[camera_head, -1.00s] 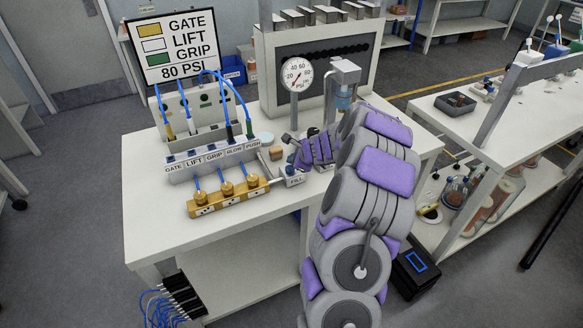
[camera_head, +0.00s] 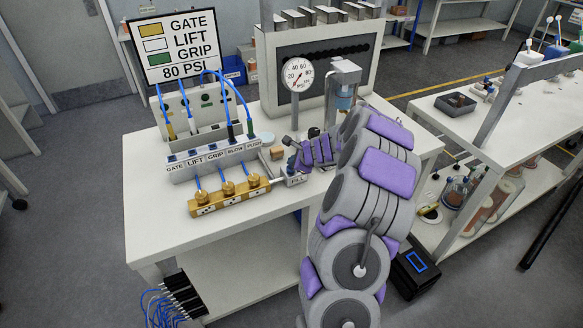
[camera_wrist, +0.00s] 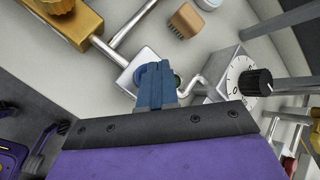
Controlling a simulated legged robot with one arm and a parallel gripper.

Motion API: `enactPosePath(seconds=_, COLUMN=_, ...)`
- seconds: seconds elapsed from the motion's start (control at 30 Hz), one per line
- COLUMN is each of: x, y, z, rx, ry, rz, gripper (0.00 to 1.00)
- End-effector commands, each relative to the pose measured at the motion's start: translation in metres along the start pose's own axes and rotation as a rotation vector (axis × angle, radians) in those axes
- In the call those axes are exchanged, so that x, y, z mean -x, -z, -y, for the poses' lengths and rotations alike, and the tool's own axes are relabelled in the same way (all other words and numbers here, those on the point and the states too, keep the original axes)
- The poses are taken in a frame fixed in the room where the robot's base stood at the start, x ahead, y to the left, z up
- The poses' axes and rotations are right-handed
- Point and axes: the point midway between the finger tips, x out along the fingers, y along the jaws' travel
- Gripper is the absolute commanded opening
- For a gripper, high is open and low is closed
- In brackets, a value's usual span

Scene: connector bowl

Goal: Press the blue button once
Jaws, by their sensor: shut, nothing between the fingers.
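My gripper (camera_wrist: 154,74) shows in the wrist view as blue fingers, closed together and empty. Their tips overlap a small pale block (camera_wrist: 138,66) with metal rods beside it. In the head view, my gripper (camera_head: 292,166) is low over the workbench, close to the block labelled FILL (camera_head: 297,180). I cannot make out the blue button apart from the blue fingers; it may be hidden behind them. Whether the tips touch anything cannot be told.
A dial box with a black knob (camera_wrist: 255,82) stands right of the fingers. A brass manifold (camera_head: 228,195) and a labelled connector block (camera_head: 212,160) lie to the left. A pressure gauge (camera_head: 297,74) stands behind my gripper. The workbench front-left (camera_head: 160,225) is clear.

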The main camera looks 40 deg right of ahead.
Motion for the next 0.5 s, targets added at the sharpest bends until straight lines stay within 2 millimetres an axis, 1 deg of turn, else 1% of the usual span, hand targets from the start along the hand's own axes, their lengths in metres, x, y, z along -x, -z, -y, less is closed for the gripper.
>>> enactPosePath(seconds=0.5, x=-0.0027, y=0.0036, z=-0.0001, rx=-0.003, ry=-0.001, rz=0.001, gripper=0.0)
